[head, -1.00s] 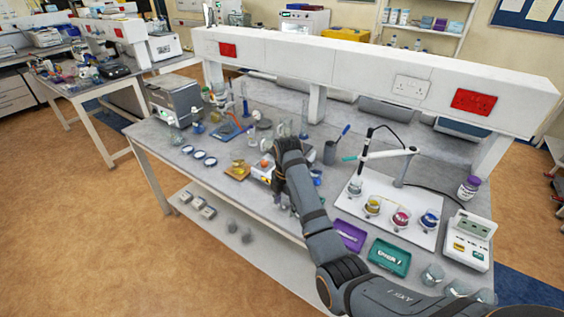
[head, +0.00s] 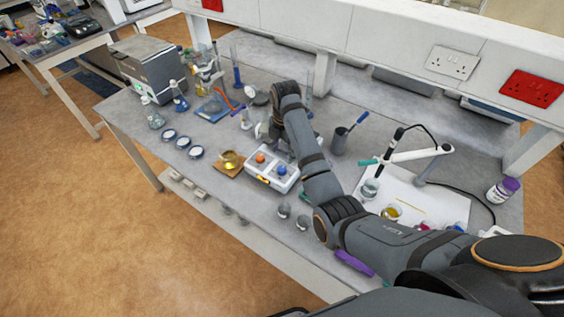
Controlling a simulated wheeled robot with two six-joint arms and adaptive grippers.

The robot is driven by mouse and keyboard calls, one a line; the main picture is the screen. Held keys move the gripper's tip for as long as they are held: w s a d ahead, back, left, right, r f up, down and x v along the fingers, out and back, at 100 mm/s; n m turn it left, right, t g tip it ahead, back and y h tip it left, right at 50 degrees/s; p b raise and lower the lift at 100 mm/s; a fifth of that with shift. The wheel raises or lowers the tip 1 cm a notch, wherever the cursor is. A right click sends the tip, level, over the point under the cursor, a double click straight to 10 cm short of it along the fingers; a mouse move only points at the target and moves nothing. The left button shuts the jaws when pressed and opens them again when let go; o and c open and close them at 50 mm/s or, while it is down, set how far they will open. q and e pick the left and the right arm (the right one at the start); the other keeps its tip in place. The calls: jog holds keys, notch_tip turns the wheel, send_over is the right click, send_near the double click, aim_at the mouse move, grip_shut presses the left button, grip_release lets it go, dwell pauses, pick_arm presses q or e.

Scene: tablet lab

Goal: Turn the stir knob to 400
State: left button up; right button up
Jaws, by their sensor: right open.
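A white stirrer unit (head: 262,178) stands near the front edge of the bench, with a small yellow display on its front. It has an orange knob (head: 260,158) and a blue knob (head: 282,170). I cannot read any label or number, so I cannot tell which is the stir knob. My right gripper (head: 268,132) is open and hangs just behind the unit, apart from both knobs. My forearm hides part of the gripper and the unit's right back side. My left gripper is not in view.
A gold dish on a brown board (head: 229,169) sits left of the unit. Several round dishes (head: 183,143) lie farther left. A dark cup (head: 339,145) with a blue-handled tool stands to the right. Small glass vessels (head: 284,210) stand at the front edge.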

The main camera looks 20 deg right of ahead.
aim_at(282, 169)
jog(key=f+p, duration=0.1)
jog(key=f, duration=0.2)
jog(key=shift+s+f, duration=0.2)
jog(key=shift+w+f, duration=0.2)
jog(key=shift+f, duration=0.4)
jog(key=shift+w+f, duration=0.15)
jog(key=shift+f, duration=0.4)
jog(key=f, duration=0.2)
jog(key=f+p, duration=0.1)
jog(key=shift+w+d+f, duration=0.1)
jog(key=shift+w+f, duration=0.1)
jog(key=shift+w, duration=0.1)
jog(key=shift+s, duration=0.2)
jog(key=shift+c, duration=0.6)
jog(key=shift+f, duration=0.1)
jog(key=c, duration=0.5)
grip_shut()
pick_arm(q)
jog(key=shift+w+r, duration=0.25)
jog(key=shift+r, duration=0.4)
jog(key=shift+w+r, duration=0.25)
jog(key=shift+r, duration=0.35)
